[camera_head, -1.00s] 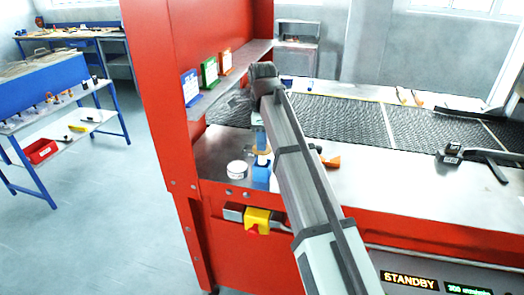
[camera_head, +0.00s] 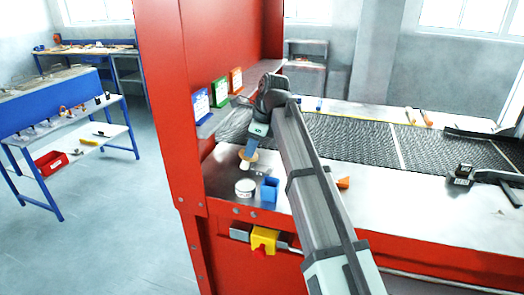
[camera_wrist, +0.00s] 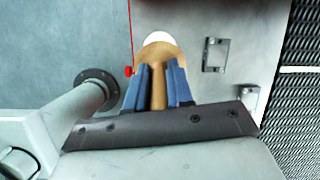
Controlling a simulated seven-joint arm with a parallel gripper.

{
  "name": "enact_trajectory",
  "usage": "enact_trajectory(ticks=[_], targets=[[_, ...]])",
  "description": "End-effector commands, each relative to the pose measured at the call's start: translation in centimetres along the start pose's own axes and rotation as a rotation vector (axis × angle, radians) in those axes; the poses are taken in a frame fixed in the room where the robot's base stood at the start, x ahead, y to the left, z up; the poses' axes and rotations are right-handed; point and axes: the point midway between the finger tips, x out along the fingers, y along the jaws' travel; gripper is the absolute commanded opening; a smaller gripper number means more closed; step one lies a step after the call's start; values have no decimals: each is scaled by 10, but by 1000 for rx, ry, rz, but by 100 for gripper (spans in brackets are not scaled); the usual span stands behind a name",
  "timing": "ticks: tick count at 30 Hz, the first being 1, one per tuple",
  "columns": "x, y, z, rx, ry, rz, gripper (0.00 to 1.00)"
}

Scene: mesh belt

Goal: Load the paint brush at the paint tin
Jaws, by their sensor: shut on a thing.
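My gripper (camera_head: 251,148) is shut on the paint brush, whose tan part (camera_head: 246,158) shows just below the fingers in the head view. In the wrist view the tan brush handle (camera_wrist: 158,92) runs between the blue fingers of my gripper (camera_wrist: 160,82) and widens at its far end. The paint tin (camera_head: 245,188) is a low, round, white tin on the metal ledge. The brush is above it, with a visible gap. A white rounded shape (camera_wrist: 157,38) peeks out beyond the brush in the wrist view; I cannot tell whether it is tin or bristles.
A blue open-topped holder (camera_head: 269,189) stands just right of the tin. The red frame post (camera_head: 172,130) rises at left. Blue, green and orange cards (camera_head: 219,93) stand on a shelf behind.

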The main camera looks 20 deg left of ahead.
Motion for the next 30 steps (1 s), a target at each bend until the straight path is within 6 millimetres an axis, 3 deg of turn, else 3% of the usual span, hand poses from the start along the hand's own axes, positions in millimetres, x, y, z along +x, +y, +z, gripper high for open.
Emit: enact_trajectory(ticks=[8,30], targets=[[7,2,-3,2,-21,-4,0],[56,4,-20,1,-20,-4,0]])
